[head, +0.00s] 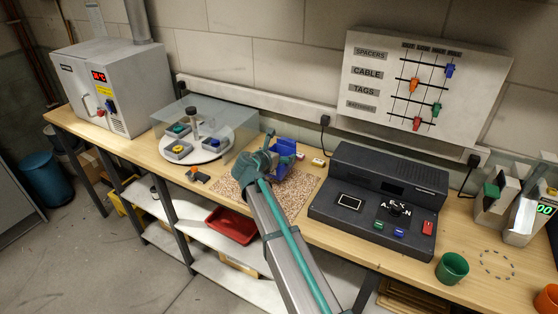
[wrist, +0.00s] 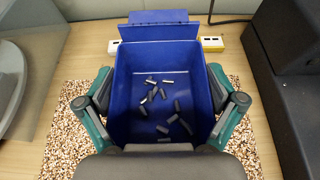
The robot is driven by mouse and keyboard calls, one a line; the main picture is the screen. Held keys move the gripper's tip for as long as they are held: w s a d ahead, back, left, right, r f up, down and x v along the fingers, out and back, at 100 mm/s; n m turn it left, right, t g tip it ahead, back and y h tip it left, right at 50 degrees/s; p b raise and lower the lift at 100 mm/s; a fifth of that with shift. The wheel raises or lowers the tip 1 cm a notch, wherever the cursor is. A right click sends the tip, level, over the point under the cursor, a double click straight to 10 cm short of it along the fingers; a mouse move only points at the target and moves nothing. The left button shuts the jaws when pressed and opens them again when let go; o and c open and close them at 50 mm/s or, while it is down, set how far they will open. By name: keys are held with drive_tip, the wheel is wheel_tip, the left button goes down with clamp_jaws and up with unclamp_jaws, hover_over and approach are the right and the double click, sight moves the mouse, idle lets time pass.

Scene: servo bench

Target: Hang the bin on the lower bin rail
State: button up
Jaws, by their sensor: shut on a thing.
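The blue bin (head: 285,150) is upright over the speckled mat in the head view. It fills the middle of the wrist view (wrist: 155,65), its back plate at the far side, with several small dark grey cylinders on its floor. My gripper (head: 270,158) is shut on the bin, with one finger against each side wall in the wrist view (wrist: 160,110). I cannot tell whether the bin touches the mat. I cannot make out a lower bin rail for certain in either view.
The speckled mat (head: 303,190) lies on the wooden bench. A dark console (head: 380,195) stands close on the right, and a clear-covered turntable (head: 195,148) on the left. A labelled board (head: 375,85) with hanging coloured pieces is on the wall. A green cup (head: 452,269) stands front right.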

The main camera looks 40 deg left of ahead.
drive_tip(key=shift+w+a+f, duration=0.2)
drive_tip(key=shift+a+f, duration=0.1)
drive_tip(key=shift+f, duration=0.05)
drive_tip(key=shift+f+p, duration=0.8)
drive_tip(key=shift+f, duration=0.9)
drive_tip(key=shift+f, duration=0.15)
drive_tip(key=o, duration=0.9)
drive_tip(key=shift+r, duration=0.2)
drive_tip(key=shift+s, duration=0.25)
drive_tip(key=b+v, duration=0.2)
drive_tip(key=v, duration=0.9)
drive_tip(key=shift+s+r+b, duration=0.1)
drive_tip(key=shift+s+b, duration=0.05)
drive_tip(key=shift+b, duration=0.2)
